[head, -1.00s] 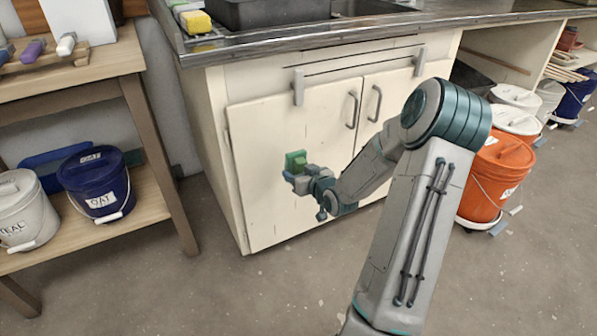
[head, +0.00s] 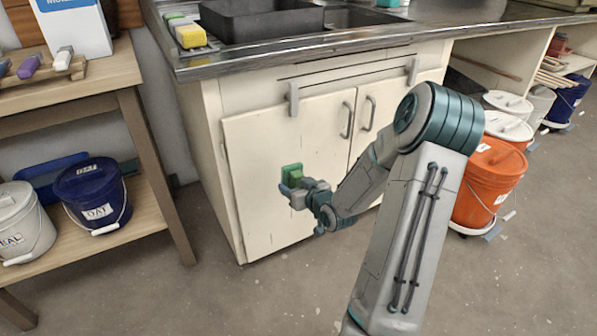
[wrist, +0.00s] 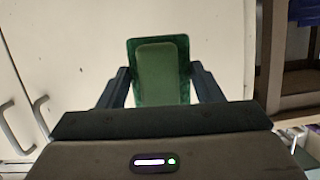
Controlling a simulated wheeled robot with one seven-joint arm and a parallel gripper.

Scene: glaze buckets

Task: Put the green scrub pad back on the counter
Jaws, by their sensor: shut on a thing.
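The green scrub pad (head: 292,171) is held in my gripper (head: 291,185), in front of the white cabinet door and below the counter's front edge. In the wrist view the pad (wrist: 160,72) sits between the two fingers of my gripper (wrist: 161,88), which are shut on it. It has a lighter green block on a darker green base. The counter (head: 270,66) is a grey metal top with a dark sink set into it. The pad is well below the top and apart from it.
A yellow sponge (head: 190,36) and other pads sit in a holder at the counter's left corner, beside the dark sink basin (head: 260,22). A wooden shelf (head: 150,205) with buckets stands at left. Orange bucket (head: 488,183) and others stand at right. Cabinet handles (head: 347,120) stick out.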

